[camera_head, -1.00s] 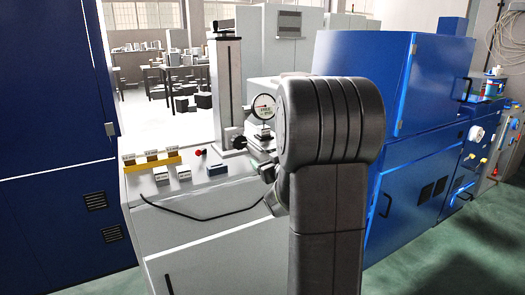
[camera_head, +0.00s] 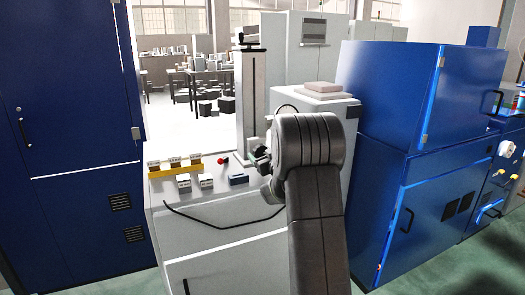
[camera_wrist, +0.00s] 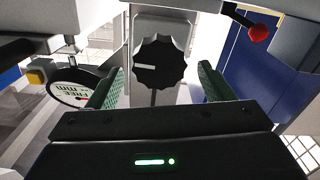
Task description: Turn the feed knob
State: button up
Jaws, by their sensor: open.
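The feed knob (camera_wrist: 160,64) is a black, ridged round knob with a white pointer line, set on a light grey housing. In the wrist view it shows between and beyond the two green-padded fingers of my gripper (camera_wrist: 157,85). The fingers are open, with clear space between each one and the knob in the picture; the exact depth gap is hard to tell. In the head view my gripper (camera_head: 262,160) is at the foot of the grey column (camera_head: 251,95), partly hidden by my arm, and the knob cannot be made out there.
A dial gauge (camera_wrist: 80,88) hangs close to the left finger in the wrist view. A red-tipped lever (camera_wrist: 258,32) is at upper right. On the grey bench (camera_head: 215,208) are a yellow rack (camera_head: 175,168), small boxes and a red button (camera_head: 222,161). Blue cabinets (camera_head: 75,130) flank the bench.

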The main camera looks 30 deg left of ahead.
jog(key=shift+w+a, duration=0.45)
jog(key=shift+a, duration=0.05)
jog(key=c, duration=1)
jog(key=shift+m, duration=0.4)
jog(key=m, duration=0.3)
jog(key=shift+d+m, duration=0.1)
jog(key=shift+m, duration=0.2)
jog(key=m, duration=0.5)
jog(key=shift+w+d, duration=0.1)
jog(key=shift+w, duration=0.05)
jog(key=shift+m, duration=0.3)
